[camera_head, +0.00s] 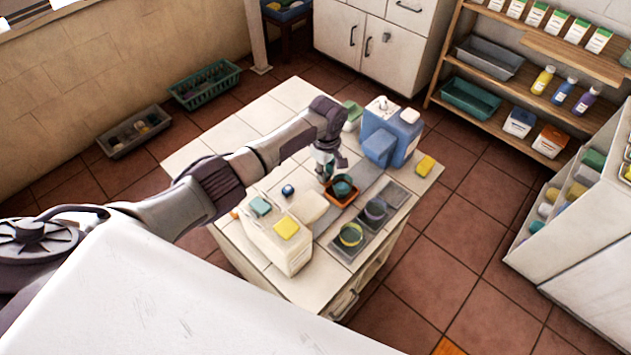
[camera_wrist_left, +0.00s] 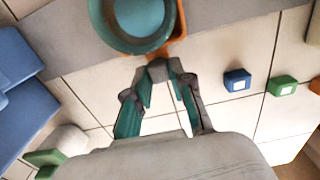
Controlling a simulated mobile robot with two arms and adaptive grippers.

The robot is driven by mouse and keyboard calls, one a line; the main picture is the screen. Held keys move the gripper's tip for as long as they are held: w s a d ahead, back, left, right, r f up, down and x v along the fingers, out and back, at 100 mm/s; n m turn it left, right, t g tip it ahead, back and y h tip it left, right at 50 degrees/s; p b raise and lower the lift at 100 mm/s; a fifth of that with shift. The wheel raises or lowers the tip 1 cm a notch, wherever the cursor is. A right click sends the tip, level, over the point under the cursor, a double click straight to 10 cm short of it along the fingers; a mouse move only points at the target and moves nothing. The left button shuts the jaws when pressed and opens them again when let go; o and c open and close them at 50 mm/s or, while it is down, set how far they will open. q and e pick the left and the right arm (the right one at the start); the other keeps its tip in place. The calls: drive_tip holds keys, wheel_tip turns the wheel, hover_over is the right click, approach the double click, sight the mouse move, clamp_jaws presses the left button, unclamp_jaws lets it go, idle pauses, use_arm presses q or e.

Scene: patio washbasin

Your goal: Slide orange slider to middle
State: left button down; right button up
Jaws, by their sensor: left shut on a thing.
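The orange slider (camera_head: 335,202) is a shallow orange tray on the grey strip (camera_head: 374,186) across the tiled counter (camera_head: 282,112). A teal bowl (camera_head: 343,186) sits in it. My left gripper (camera_head: 328,168) reaches down at the slider's back-left side. In the left wrist view the slider's orange rim (camera_wrist_left: 181,22) and the bowl (camera_wrist_left: 138,47) show at the top, cut off by the frame. My left fingers (camera_wrist_left: 158,70) come together at the slider's near edge and are shut on it; the exact contact is partly hidden. My right gripper is not in view.
Yellow-green and purple bowls (camera_head: 351,235) (camera_head: 375,210) stand on grey trays in front. A blue-and-white dispenser (camera_head: 392,138) stands behind right, and a cream box (camera_head: 278,240) at front left. Small blue and green blocks (camera_wrist_left: 237,80) (camera_wrist_left: 282,86) lie near the gripper.

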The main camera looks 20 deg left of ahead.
use_arm(q)
drive_tip(key=shift+w+f, duration=0.1)
drive_tip(key=shift+w, duration=0.2)
drive_tip(key=shift+s, duration=0.25)
drive_tip(key=c, duration=1.5)
unclamp_jaws()
drive_tip(key=shift+s, duration=0.15)
drive_tip(key=o, duration=0.5)
drive_tip(key=shift+r, duration=0.3)
wheel_tip(320, 180, up, 12)
drive_tip(key=shift+f, duration=0.2)
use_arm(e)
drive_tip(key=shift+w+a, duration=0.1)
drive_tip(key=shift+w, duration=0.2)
